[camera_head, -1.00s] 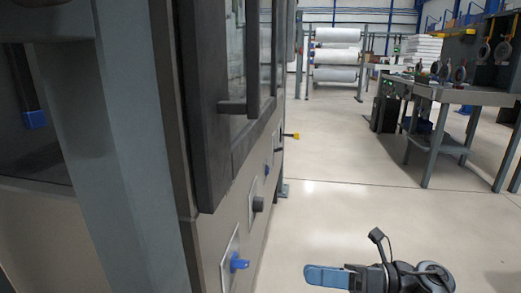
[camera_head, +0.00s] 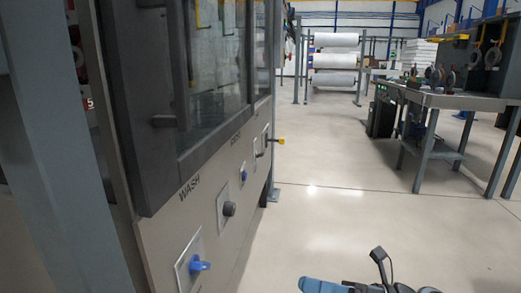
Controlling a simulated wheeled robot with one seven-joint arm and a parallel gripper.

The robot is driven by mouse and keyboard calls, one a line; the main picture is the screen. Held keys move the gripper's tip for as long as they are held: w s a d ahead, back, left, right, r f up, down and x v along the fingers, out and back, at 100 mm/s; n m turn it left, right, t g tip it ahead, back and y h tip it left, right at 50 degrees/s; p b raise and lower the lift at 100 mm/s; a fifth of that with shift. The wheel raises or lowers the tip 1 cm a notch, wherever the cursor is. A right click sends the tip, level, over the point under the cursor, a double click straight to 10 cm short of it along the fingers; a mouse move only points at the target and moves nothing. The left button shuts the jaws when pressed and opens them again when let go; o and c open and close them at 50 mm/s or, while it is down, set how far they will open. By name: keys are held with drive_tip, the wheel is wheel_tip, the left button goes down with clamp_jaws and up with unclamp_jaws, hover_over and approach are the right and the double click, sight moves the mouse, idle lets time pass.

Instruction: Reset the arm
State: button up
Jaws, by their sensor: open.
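My gripper (camera_head: 318,286) shows at the bottom edge, right of centre, with its blue finger part pointing left. Most of it is cut off by the frame, and both fingertips cannot be made out apart. It is open, and nothing is seen in it. A dark bent piece of my arm (camera_head: 379,262) stands up just right of it. The gripper is over the pale floor, apart from the machine on the left.
A large machine (camera_head: 182,226) marked WASH fills the left, with a dark-framed glass door, a blue knob (camera_head: 199,266) and several other controls. A grey workbench (camera_head: 455,99) stands at the right. White rolls (camera_head: 335,60) hang at the back. The floor (camera_head: 325,215) between is clear.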

drive_tip(key=s+a+r+m+t+p, duration=0.2)
drive_tip(key=s+r+m+t+p, duration=0.7)
drive_tip(key=s+r+m+t, duration=0.4)
drive_tip(key=s+d+r+m+g+h+p, duration=0.1)
drive_tip(key=s+d+r+m+h+p, duration=0.3)
drive_tip(key=s+m, duration=0.5)
drive_tip(key=s+d+r+m+g+h+p, duration=0.1)
drive_tip(key=s+d+r+m+h+p, duration=0.4)
drive_tip(key=s+m+h+p, duration=0.3)
drive_tip(key=s+d+r+m+h+p, duration=0.4)
drive_tip(key=s+r+m+h+p, duration=0.2)
drive_tip(key=s+m, duration=0.3)
drive_tip(key=m, duration=0.2)
drive_tip(key=shift+s+d+m+g+h, duration=0.15)
drive_tip(key=shift+s+m+g+h, duration=0.15)
drive_tip(key=shift+s+g, duration=0.1)
drive_tip(key=shift+c, duration=0.2)
